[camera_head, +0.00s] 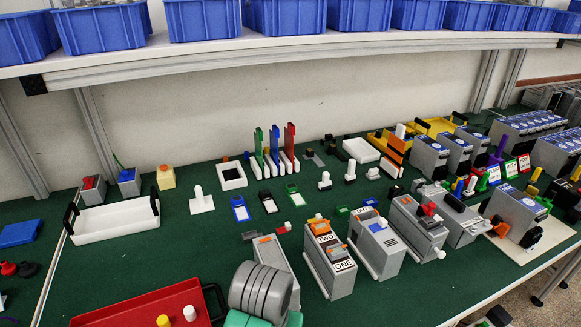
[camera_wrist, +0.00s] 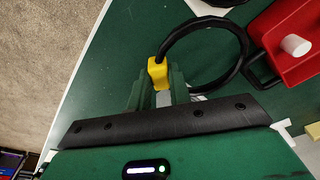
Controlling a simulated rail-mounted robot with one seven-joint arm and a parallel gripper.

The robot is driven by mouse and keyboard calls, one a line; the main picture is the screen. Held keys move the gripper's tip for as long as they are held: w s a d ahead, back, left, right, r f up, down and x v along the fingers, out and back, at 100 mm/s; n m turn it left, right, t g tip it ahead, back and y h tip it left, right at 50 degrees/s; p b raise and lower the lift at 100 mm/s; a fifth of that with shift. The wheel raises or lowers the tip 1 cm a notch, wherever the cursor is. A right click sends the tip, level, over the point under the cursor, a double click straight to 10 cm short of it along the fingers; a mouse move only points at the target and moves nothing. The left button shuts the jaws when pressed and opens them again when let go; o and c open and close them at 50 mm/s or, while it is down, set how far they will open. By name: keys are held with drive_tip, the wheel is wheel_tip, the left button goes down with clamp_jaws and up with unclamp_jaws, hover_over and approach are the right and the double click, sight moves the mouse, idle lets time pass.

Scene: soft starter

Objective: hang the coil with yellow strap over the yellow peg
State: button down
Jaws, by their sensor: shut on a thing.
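In the wrist view, my gripper (camera_wrist: 160,90) is shut on the yellow strap (camera_wrist: 157,70) of a black coil (camera_wrist: 164,38). The coil extends from the fingertips over the green table, beside the red tray; its height above the table is unclear. The coil is not visible in the head view. There, a short yellow peg (camera_head: 163,321) stands upright at the red tray's near part, left of a white one (camera_head: 189,313). I cannot tell whether it is the task's yellow peg.
The red tray (camera_head: 140,309) has black handles. A white tray (camera_head: 115,218) lies behind it, with a white post on a square base (camera_head: 201,204) to its right. Grey boxed devices (camera_head: 325,258) crowd the right. Blue bins (camera_head: 203,20) line the shelf above.

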drive_tip(key=d, duration=0.1)
drive_tip(key=s+d, duration=0.1)
drive_tip(key=d, duration=0.1)
drive_tip(key=shift+s+d+m, duration=0.2)
drive_tip(key=shift+s+m, duration=0.1)
drive_tip(key=shift+m, duration=0.1)
drive_tip(key=shift+s+d+r+p, duration=0.15)
drive_tip(key=shift+r+p, duration=0.4)
drive_tip(key=shift+p, duration=0.4)
drive_tip(key=s+r+n+p, duration=0.1)
drive_tip(key=s+r+p, duration=0.2)
drive_tip(key=r+p, duration=0.8)
drive_tip(key=s+r+n+p, duration=0.2)
drive_tip(key=r+p, duration=0.9)
drive_tip(key=p, duration=1.4)
drive_tip(key=shift+s+r, duration=0.35)
drive_tip(key=shift+s, duration=0.3)
